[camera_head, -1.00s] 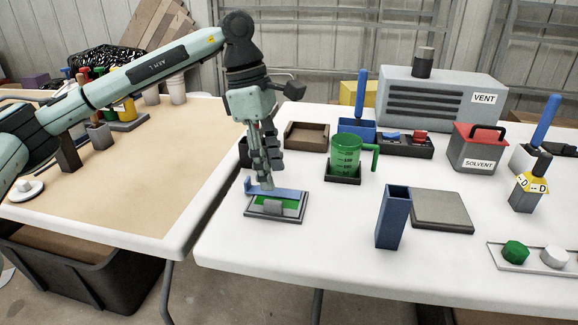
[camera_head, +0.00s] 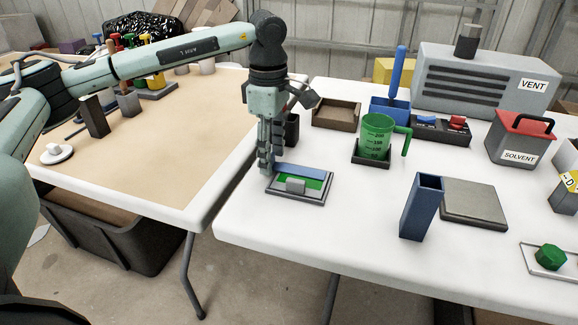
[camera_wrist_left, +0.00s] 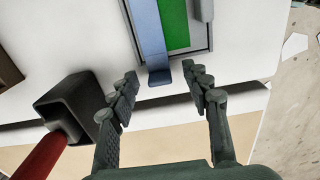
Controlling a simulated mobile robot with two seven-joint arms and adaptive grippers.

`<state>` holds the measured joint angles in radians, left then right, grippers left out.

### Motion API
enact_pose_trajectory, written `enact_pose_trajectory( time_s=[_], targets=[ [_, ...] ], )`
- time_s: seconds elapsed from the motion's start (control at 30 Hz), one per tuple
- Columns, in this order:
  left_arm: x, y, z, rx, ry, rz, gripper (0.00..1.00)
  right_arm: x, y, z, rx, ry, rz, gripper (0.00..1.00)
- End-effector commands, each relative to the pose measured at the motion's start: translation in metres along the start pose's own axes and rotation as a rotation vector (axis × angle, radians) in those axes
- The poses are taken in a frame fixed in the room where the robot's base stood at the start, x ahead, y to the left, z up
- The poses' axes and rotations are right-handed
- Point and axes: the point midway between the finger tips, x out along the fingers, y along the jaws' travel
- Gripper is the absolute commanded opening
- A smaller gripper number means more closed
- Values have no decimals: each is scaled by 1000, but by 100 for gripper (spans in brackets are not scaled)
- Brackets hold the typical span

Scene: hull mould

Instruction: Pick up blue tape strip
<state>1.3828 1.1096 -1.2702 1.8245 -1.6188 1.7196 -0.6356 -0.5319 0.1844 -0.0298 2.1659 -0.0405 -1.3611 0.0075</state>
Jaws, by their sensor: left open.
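The blue tape strip (camera_head: 302,171) lies along the back of a small grey-framed plate (camera_head: 312,199) with a green face. In the left wrist view the strip (camera_wrist_left: 148,28) runs away from me, its near end overhanging the plate edge. My left gripper (camera_head: 266,166) points down at the strip's left end. In the wrist view its open fingers (camera_wrist_left: 159,76) stand either side of that near end, with gaps on both sides. I cannot tell the exact height of the fingertips. The head view hides the strip's left end behind the fingers. My right gripper is not in view.
A grey block (camera_head: 295,186) sits on the plate. A dark holder (camera_wrist_left: 75,105) with a red handle stands close beside the left gripper. A green measuring jug (camera_head: 376,138) and a blue upright box (camera_head: 422,207) stand to the right. The table front is clear.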

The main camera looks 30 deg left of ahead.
Motion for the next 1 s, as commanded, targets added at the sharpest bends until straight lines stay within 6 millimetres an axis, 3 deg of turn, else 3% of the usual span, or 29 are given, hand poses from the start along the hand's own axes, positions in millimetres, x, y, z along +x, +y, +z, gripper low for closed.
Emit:
enact_pose_trajectory(
  time_s=[0.1,0.4,0.77,1.0],
  targets=[
    [0,0,0,0,0,0,46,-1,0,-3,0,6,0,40],
    [-1,0,0,0,-1,0,9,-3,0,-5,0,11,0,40],
    [-4,0,1,0,-2,1,7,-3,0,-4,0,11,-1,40],
    [-32,1,1,1,-3,5,7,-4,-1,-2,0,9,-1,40]
  ],
)
